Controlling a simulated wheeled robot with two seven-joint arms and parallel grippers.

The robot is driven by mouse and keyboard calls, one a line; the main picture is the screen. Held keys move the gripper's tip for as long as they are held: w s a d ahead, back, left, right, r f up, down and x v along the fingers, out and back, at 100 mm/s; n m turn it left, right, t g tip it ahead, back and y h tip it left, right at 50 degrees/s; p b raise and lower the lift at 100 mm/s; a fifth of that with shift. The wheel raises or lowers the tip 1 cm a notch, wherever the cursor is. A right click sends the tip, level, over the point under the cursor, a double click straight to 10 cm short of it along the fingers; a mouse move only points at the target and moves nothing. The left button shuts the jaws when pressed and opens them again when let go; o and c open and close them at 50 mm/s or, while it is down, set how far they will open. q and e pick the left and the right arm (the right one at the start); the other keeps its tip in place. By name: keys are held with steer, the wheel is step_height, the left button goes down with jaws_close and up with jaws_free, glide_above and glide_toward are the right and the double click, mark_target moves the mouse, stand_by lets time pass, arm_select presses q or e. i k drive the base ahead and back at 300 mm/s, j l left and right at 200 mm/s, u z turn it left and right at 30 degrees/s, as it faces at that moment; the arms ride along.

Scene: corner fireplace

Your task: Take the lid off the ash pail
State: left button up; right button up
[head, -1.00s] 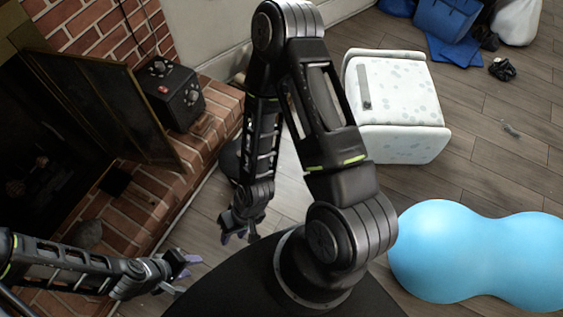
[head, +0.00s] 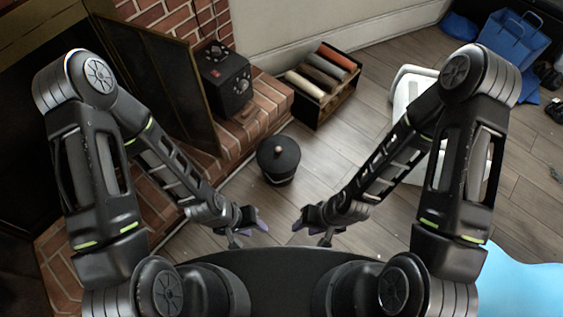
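The ash pail (head: 276,176) is a small round black pail on the wood floor, in the middle of the head view. Its black lid (head: 279,150) sits on top, with a pale round knob (head: 278,149) at the centre. My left gripper (head: 250,229) is below and left of the pail in the picture, apart from it, with its fingers spread and nothing between them. My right gripper (head: 312,230) is below and right of the pail, also apart from it, with its fingers spread and empty.
The brick hearth (head: 262,118) lies left of the pail, with a black box (head: 225,82) and a fire screen (head: 165,80) on it. A rack of rolls (head: 325,84) stands behind. A white padded seat (head: 410,85) and a blue ball (head: 520,285) are at right.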

mark_target(278, 154)
steer(key=i+j, duration=0.2)
steer(key=j, duration=0.2)
steer(key=i+j, duration=0.15)
steer(key=j, duration=0.25)
steer(key=i+j, duration=0.2)
steer(key=j, duration=0.2)
steer(key=z, duration=2.05)
